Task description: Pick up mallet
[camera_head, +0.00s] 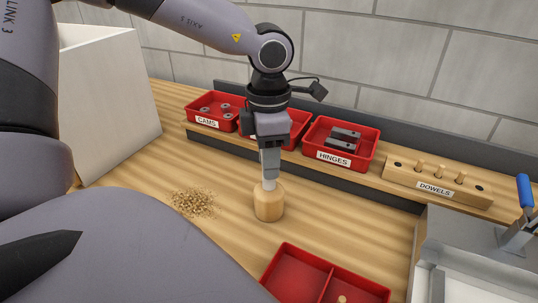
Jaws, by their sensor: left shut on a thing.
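The mallet (268,203) has a pale wooden barrel-shaped head and stands upright, head down, at the middle of the wooden bench. A short light length of its handle shows above the head. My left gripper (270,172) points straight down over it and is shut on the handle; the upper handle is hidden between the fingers. The head appears to be at the bench surface, but I cannot tell whether it touches. My right gripper is not in view.
Behind stand red bins labelled CAMS (212,113) and HINGES (340,146), another red bin partly hidden by my gripper, and a DOWELS block (436,184). Wood shavings (193,202) lie left of the mallet. A divided red tray (287,268) and a grey metal fixture (470,245) are in front right. A white box (105,100) stands left.

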